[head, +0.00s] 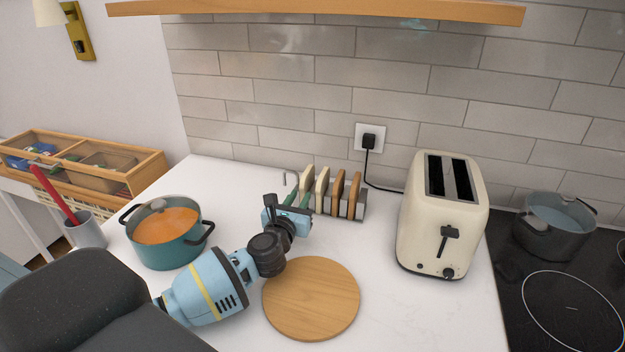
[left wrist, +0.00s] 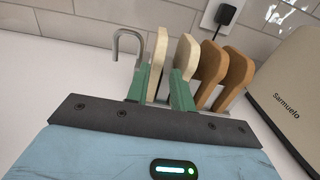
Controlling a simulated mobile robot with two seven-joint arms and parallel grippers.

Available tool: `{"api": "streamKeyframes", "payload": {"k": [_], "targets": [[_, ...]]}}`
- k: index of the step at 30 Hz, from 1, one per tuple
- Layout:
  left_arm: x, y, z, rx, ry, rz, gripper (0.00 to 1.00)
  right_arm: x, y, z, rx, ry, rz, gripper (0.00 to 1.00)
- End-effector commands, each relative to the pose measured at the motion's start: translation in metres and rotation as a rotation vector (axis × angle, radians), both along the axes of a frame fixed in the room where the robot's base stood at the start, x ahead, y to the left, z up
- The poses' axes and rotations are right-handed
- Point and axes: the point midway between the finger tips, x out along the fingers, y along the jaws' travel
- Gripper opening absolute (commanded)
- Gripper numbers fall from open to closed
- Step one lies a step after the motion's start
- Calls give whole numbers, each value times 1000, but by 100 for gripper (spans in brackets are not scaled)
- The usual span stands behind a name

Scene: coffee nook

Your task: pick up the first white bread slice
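The first white bread slice (head: 306,178) stands upright at the left end of a toast rack (head: 345,218) near the back wall. It also shows in the left wrist view (left wrist: 159,52). My left gripper (left wrist: 160,90) is at the rack with its two green fingers apart, one on each side of this slice. The left finger looks close to the slice; a gap shows before the right finger. I cannot tell whether either touches it. A second white slice (left wrist: 187,54) stands just beyond the right finger. My right gripper is not in view.
Two brown slices (head: 338,190) stand further right in the rack. A cream toaster (head: 415,220) stands right of it, its cord running to a wall socket. A teal pot (head: 165,253) is left of my arm. A round wooden board (head: 312,300) lies in front.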

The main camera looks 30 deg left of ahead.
Motion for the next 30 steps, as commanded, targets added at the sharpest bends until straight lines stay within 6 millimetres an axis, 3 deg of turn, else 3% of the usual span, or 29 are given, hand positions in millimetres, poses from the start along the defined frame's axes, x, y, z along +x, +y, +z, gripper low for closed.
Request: {"api": "streamKeyframes", "payload": {"k": [20, 30], "targets": [[26, 6, -1, 1, 1, -1, 24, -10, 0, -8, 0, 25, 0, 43], [55, 17, -5, 2, 8, 1, 24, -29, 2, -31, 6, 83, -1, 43]]}}
